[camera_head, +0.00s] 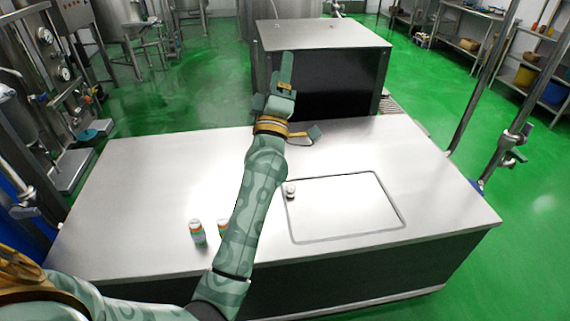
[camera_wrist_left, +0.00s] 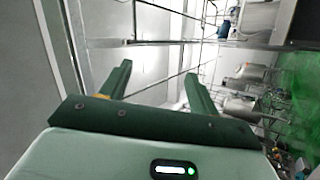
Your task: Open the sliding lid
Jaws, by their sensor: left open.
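The sliding lid (camera_head: 345,207) is a flat, rectangular metal panel with a dark outline, set into the right part of the steel worktop. It lies level with the worktop, with no opening visible. A small round knob (camera_head: 291,191) stands at its left edge. My left gripper (camera_head: 281,80) is raised beyond the lid, toward the back edge of the worktop, and touches neither lid nor knob. In the left wrist view its two green fingers (camera_wrist_left: 158,72) are apart with nothing between them. My right gripper is not in view.
Two small banded containers stand at the worktop's front left: one in the open (camera_head: 198,232), the other (camera_head: 222,228) partly hidden by my left arm. A large dark box with a steel top (camera_head: 325,36) stands behind the worktop (camera_head: 130,190). The worktop's left side is clear.

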